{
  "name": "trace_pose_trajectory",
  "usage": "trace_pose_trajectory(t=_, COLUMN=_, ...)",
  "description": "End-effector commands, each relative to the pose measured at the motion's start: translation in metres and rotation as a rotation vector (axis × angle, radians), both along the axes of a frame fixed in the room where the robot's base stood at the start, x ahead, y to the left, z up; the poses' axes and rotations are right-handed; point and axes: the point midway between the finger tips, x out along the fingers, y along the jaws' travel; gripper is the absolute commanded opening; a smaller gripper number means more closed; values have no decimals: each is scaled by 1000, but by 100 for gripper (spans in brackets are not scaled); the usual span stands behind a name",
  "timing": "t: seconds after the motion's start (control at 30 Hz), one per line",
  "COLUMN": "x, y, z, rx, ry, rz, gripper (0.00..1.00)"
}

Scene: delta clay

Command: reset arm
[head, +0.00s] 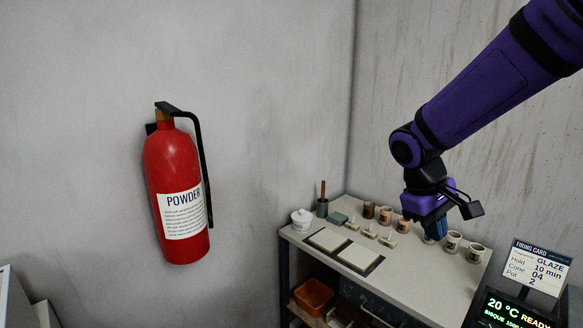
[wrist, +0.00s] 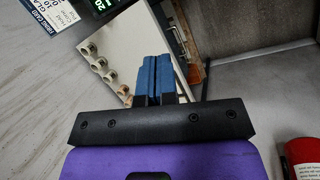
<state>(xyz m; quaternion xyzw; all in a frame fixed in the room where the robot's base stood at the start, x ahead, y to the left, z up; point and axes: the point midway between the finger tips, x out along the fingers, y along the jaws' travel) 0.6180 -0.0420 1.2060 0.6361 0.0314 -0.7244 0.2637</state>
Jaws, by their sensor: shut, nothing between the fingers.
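My purple arm comes in from the upper right of the head view. My gripper (head: 434,238) hangs over the right part of the workbench (head: 418,282), fingers pointing down. In the wrist view the two blue fingers of my gripper (wrist: 154,62) lie side by side, pressed together with nothing between them. In the head view the fingers are partly in front of the row of cups, and I cannot tell the height above the bench.
Several cups (head: 452,241) stand along the bench's back. A firing card (head: 538,267) stands at right. A red extinguisher (head: 176,190) hangs on the wall.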

Motion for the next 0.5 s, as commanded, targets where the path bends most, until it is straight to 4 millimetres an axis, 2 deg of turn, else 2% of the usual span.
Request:
trace_pose_trajectory(t=0.03, x=-9, y=-5, z=11, rx=29, ry=-31, rz=-22, gripper=0)
trace_pose_trajectory(t=0.2, x=-40, y=-15, z=41, rx=123, ry=-123, rz=-93, gripper=0)
trace_pose_trajectory(t=0.5, x=-100, y=-27, z=81, rx=264, ry=-297, rz=-205, gripper=0)
